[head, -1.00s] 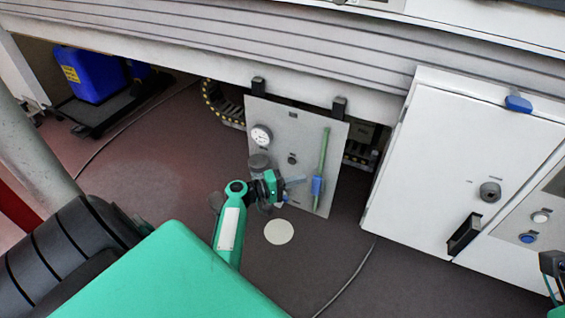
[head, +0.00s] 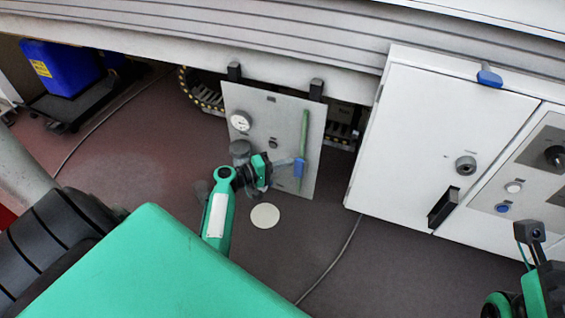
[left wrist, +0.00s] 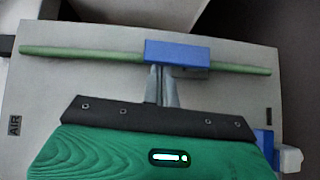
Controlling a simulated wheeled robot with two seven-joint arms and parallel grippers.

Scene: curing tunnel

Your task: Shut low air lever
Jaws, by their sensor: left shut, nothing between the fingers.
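The air panel (head: 235,105) is a grey plate under the long machine housing; its AIR label (left wrist: 15,126) shows in the left wrist view. A thin green pipe (head: 304,130) runs down its right side. The blue lever (head: 299,168) sits low on this pipe, and in the left wrist view the blue lever (left wrist: 177,51) lies along the pipe. My left gripper (head: 284,164) is shut and empty. In the left wrist view its fingertips (left wrist: 163,86) are right at the blue lever's edge; I cannot tell whether they touch it.
A round gauge (head: 240,121) is on the panel's upper left. A white cabinet (head: 420,130) with a black handle (head: 443,207) stands to the right. A blue container (head: 60,68) sits on a cart at far left. Part of my right arm shows at lower right.

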